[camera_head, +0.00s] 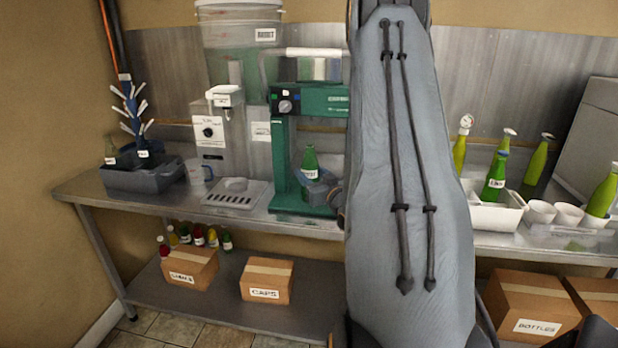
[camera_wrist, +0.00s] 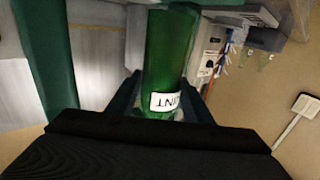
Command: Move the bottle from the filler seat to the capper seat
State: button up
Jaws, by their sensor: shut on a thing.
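The green bottle (camera_head: 310,163) with a white label is at the green capper (camera_head: 284,150), in front of its column and under its head. It looks upright. My gripper (camera_head: 318,187) is shut on it, with a dark blue finger on each side in the wrist view (camera_wrist: 163,98). The bottle (camera_wrist: 168,50) fills the middle there, its label reading MINT upside down. Its base is hidden behind my gripper in the head view, so I cannot tell whether it touches the capper seat. The filler (camera_head: 211,133) stands to the left, its slotted tray (camera_head: 237,193) empty of bottles.
My arm covers the bench right of the capper. A dark bin (camera_head: 146,178) with a bottle and a mug (camera_head: 198,172) stand at left. A white crate (camera_head: 491,212), white cups (camera_head: 541,211) and several bottles stand at right. Boxes (camera_head: 266,280) sit on the shelf below.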

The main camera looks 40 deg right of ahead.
jog(key=w+d+b, duration=0.2)
jog(key=w+d, duration=0.4)
jog(key=d, duration=0.1)
jog(key=shift+w+d+f+b, duration=0.25)
jog(key=shift+w+d+b, duration=0.05)
jog(key=shift+d, duration=0.1)
jog(key=shift+s+f, duration=0.1)
jog(key=shift+f, duration=0.05)
dwell(0.9)
jog(key=shift+f+b, duration=0.7)
jog(key=shift+f, duration=0.3)
dwell(1.6)
jog(key=o, duration=1.6)
jog(key=shift+a, duration=0.1)
jog(key=shift+f, duration=0.1)
jog(key=shift+s, duration=0.15)
